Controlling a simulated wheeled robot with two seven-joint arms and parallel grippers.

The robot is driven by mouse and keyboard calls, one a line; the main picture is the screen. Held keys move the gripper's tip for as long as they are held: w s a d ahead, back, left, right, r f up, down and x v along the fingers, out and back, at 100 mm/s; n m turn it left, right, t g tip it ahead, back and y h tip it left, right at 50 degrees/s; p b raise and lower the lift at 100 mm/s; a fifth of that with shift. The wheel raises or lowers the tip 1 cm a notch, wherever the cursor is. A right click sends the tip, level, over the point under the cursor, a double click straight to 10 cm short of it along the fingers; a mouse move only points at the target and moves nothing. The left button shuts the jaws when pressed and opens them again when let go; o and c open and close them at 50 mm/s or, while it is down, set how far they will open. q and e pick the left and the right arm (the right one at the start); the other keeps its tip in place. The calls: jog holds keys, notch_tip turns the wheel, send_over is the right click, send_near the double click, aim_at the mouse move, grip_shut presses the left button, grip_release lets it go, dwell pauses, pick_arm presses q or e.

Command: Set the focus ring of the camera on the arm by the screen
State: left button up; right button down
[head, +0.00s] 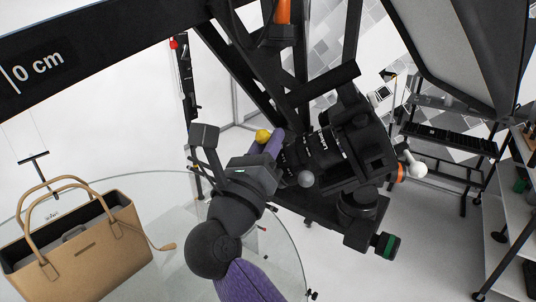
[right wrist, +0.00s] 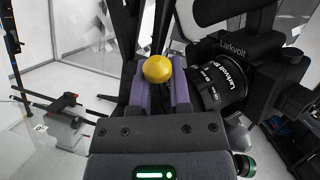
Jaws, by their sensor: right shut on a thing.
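The black camera (head: 358,140) sits on an arm beneath a dark screen, its lens (head: 318,150) pointing left. The lens also shows in the right wrist view (right wrist: 222,80), to the right of my fingers. A round yellow knob (head: 263,136) is in front of the lens; it also shows in the right wrist view (right wrist: 158,69). My right gripper (head: 273,143) has its purple fingers on either side of the knob, shut on it. Whether the knob joins the focus ring is hidden by the fingers. My left gripper is not in view.
A tan handbag (head: 85,245) stands on the round glass turntable (head: 283,262) at lower left. Black beams rise behind the camera. The large dark screen panel (head: 465,50) hangs at upper right, above a shelf. A green-ended knob (head: 386,245) sticks out below the camera.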

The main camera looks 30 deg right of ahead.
jog(key=shift+s+a+f+t+b, duration=0.15)
jog(key=shift+s+t+b, duration=0.15)
jog(key=shift+t+b, duration=0.45)
jog(key=c, duration=0.6)
grip_release()
jog(key=b+v, duration=0.3)
jog(key=v, duration=0.7)
jog(key=shift+b, duration=0.4)
jog(key=shift+w, duration=0.1)
